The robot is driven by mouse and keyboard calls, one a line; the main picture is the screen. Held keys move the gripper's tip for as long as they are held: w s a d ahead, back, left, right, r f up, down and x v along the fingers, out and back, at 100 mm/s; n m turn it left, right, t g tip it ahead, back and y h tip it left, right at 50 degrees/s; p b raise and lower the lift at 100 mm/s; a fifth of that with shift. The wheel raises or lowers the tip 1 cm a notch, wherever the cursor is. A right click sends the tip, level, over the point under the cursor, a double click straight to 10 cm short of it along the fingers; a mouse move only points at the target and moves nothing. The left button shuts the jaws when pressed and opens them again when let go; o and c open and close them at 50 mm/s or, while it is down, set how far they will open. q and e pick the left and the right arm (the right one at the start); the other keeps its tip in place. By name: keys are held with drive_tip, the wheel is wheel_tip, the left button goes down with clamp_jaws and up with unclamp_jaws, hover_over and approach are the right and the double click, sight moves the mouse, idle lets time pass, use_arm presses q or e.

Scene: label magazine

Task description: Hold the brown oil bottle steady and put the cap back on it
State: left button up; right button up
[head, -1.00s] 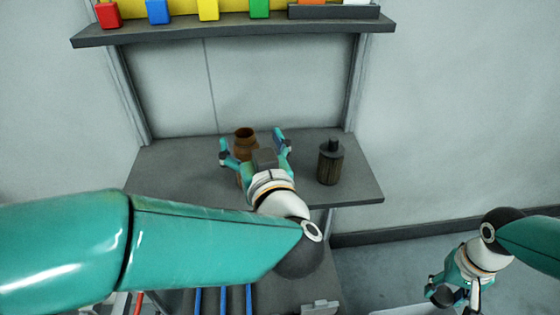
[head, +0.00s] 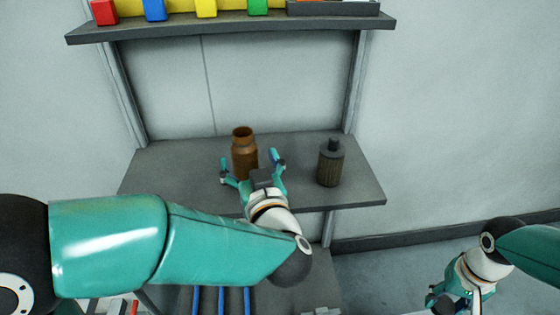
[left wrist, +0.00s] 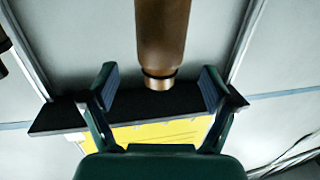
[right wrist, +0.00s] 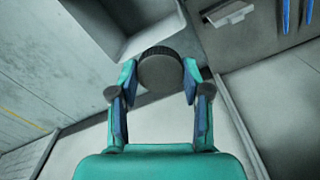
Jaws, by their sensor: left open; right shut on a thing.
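The brown oil bottle (head: 244,160) stands upright and uncapped on the grey shelf. My left gripper (head: 250,166) is open, with its fingers on either side of the bottle's lower part, apart from it as far as I can tell. In the left wrist view the bottle (left wrist: 162,35) appears upside down between the open fingers (left wrist: 158,88), its neck pointing down in the picture. My right gripper (right wrist: 160,90) is shut on the dark, ridged round cap (right wrist: 160,69), held at its fingertips. In the head view the right gripper (head: 455,300) is low at the right, away from the shelf.
A dark bottle with a black top (head: 331,163) stands to the right on the same shelf (head: 300,190). An upper shelf (head: 230,27) carries several coloured blocks. Blue rods (head: 221,300) show below. The shelf between the two bottles is clear.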

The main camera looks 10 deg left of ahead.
use_arm(q)
drive_tip(key=x, duration=0.5)
drive_tip(key=shift+a, duration=0.1)
use_arm(e)
drive_tip(key=shift+f, duration=0.3)
use_arm(q)
drive_tip(key=shift+c, duration=0.4)
